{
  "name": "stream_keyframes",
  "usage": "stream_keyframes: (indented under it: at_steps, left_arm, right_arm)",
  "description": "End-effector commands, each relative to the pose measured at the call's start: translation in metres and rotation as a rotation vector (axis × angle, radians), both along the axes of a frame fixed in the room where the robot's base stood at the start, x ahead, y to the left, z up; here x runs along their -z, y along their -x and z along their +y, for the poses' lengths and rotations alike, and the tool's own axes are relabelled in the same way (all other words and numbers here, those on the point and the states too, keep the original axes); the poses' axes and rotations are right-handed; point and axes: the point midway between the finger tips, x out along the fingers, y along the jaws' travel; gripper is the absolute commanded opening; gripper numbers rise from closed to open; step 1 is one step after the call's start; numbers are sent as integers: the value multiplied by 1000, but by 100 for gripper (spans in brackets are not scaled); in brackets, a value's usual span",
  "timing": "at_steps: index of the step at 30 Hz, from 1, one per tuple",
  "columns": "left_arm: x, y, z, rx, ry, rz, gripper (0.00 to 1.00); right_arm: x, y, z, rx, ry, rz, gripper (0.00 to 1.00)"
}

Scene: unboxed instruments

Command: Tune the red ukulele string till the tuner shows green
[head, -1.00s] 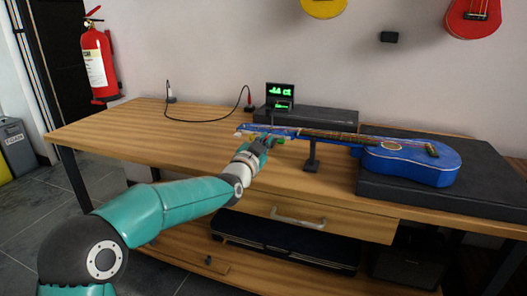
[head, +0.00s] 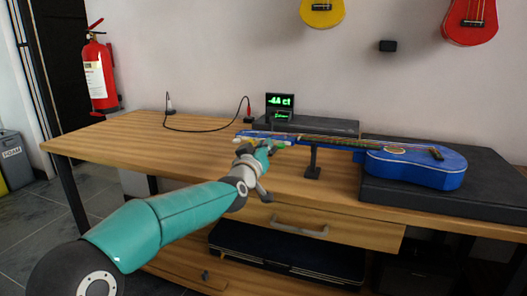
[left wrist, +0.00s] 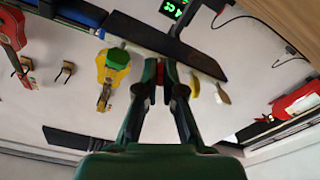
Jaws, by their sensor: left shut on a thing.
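The blue ukulele (head: 415,168) lies with its body on a black case at the right, its neck (head: 330,139) on a small stand. The tuner (head: 280,101) behind the headstock shows green digits that look like -44 ct; it shows partly in the left wrist view (left wrist: 173,8). My left gripper (head: 262,150) is at the headstock's front side. In the left wrist view its fingers (left wrist: 163,72) are shut on a small red peg (left wrist: 160,82) under the dark headstock (left wrist: 165,42). Pale and yellow pegs (left wrist: 195,85) are beside the fingers. The strings are too small to tell apart. My right gripper is out of view.
The wooden bench (head: 130,140) is clear at the left. A cable (head: 205,131) lies behind the headstock. The stand (head: 313,165) is just right of my gripper. A fire extinguisher (head: 98,75) hangs on the wall; yellow and red ukuleles (head: 470,22) hang above.

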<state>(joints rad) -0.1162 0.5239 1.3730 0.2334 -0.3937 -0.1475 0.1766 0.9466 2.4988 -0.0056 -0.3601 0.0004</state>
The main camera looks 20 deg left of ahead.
Motion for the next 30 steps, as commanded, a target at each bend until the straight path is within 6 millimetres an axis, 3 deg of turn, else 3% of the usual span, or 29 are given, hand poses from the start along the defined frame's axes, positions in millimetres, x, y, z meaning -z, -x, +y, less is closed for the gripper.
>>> stream_keyframes:
  at_steps: [15,30]
  left_arm:
    - [1,0,-2,2,432,17,0]
    - [0,0,-1,1,566,21,0]
  right_arm:
    - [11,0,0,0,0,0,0]
    - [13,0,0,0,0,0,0]
